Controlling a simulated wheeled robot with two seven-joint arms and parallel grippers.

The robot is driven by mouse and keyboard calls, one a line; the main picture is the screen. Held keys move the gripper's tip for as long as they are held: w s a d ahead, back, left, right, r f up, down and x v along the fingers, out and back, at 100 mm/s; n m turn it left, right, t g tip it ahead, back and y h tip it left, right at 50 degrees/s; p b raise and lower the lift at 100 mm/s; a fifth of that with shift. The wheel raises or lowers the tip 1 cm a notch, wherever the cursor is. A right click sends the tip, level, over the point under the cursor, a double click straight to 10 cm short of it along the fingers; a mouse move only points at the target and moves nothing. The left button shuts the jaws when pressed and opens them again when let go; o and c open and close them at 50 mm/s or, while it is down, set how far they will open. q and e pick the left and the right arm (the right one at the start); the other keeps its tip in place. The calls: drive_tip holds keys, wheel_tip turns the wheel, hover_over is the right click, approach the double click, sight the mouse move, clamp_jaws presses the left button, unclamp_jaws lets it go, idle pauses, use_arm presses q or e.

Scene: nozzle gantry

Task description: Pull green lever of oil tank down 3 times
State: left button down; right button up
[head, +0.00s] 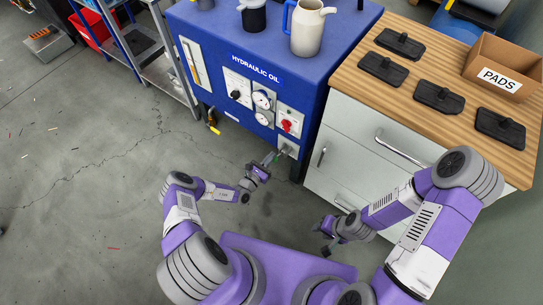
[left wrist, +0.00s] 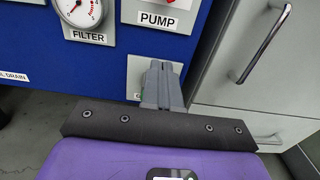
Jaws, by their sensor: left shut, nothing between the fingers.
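The oil tank (head: 215,45) is a blue cabinet labelled HYDRAULIC OIL. A pale plate (head: 288,146) sits low on its front right; it also shows in the left wrist view (left wrist: 134,72). My left gripper (head: 271,158) is just in front of this plate. In the left wrist view its fingers (left wrist: 161,85) are together, with nothing visible between them. They cover much of the plate.
A red knob (head: 287,125) on the PUMP plate and gauges (head: 263,100) sit above the pale plate. A grey drawer cabinet (head: 345,140) with protruding handles stands close on the right, with black pads and a PADS box (head: 497,72) on top. Floor at left is largely clear.

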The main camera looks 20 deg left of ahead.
use_arm(q)
drive_tip(key=p+v, duration=0.2)
drive_tip(key=v, duration=0.5)
drive_tip(key=shift+s, duration=0.4)
drive_tip(key=shift+a+r, duration=0.1)
idle(0.4)
drive_tip(key=s+d+r+m+g+h+p, duration=0.1)
drive_tip(key=s+d+r+m+g+h, duration=0.1)
drive_tip(key=s+d+m+g+h, duration=0.35)
drive_tip(key=s+d+r+m+g+h, duration=0.3)
drive_tip(key=s+d+m+g, duration=0.4)
drive_tip(key=d, duration=0.3)
drive_tip(key=s+a+r+m+g+y+p, duration=0.1)
drive_tip(key=s+a+r+m+g+y, duration=0.3)
drive_tip(key=s+m+g+y, duration=0.6)
drive_tip(key=w+a+r+m+t, duration=0.2)
drive_tip(key=w+r+m+t, duration=0.1)
drive_tip(key=m+t, duration=0.3)
drive_tip(key=shift+w+r+m+p, duration=0.2)
drive_tip(key=shift+r+m+p, duration=0.2)
drive_tip(key=shift+r, duration=0.4)
